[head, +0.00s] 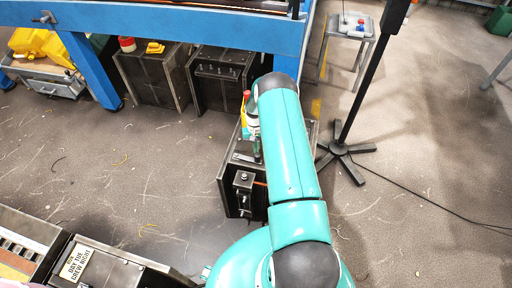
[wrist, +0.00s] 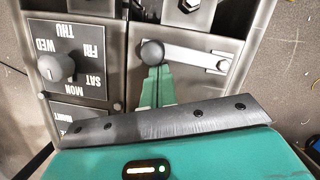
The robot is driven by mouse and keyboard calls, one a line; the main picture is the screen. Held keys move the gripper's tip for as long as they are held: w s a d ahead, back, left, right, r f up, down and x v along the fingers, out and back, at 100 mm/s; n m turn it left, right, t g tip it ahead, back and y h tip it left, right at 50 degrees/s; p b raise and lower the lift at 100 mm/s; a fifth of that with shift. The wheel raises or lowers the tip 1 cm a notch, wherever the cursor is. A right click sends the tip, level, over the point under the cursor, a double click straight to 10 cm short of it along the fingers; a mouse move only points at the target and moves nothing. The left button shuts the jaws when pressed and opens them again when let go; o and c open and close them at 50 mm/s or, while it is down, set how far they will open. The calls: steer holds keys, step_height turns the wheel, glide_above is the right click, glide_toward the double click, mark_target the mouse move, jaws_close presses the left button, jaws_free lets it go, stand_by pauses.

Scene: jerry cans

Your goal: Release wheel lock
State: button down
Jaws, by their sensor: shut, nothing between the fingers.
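In the wrist view, a flat metal lever (wrist: 200,58) with a round dark knob (wrist: 152,53) at its left end lies across the metal panel, with a bolt at its right end. I cannot tell for sure whether this is the wheel lock. My gripper (wrist: 154,72) has its green fingers together, with nothing seen between them. Their tips are just below the knob; I cannot tell whether they touch it. In the head view, my gripper (head: 257,152) shows as dark green fingers over the dark metal box (head: 232,188), partly hidden by my teal arm.
A dial knob (wrist: 56,67) with weekday labels sits left of the lever. In the head view, a black stand (head: 342,152) is right of the box. Two more dark boxes stand under a blue frame (head: 180,18). A labelled box (head: 95,268) is front left. Floor at left is mostly clear.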

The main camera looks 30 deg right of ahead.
mark_target(252, 167)
steer(key=s+a+m, duration=0.1)
steer(key=s+m, duration=0.1)
steer(key=m, duration=0.1)
steer(key=shift+a+y, duration=0.4)
steer(key=shift+s+a+m+t, duration=0.35)
steer(key=shift+a+m, duration=0.2)
steer(key=shift+m, duration=0.45)
steer(key=shift+s+a+m+t, duration=0.15)
steer(key=shift+s+a+m, duration=0.1)
steer(key=shift+a+m, duration=0.3)
steer(key=shift+s+a+m+t, duration=0.1)
steer(key=shift+s+a+m, duration=0.15)
steer(key=shift+m, duration=0.4)
steer(key=shift+s+a+m+y, duration=0.1)
steer(key=shift+a+m+y, duration=0.2)
steer(key=shift+a+m, duration=0.65)
steer(key=shift+d, duration=0.1)
steer(key=s+v, duration=0.1)
steer(key=v, duration=0.9)
steer(key=shift+w, duration=0.35)
steer(key=shift+d, duration=0.1)
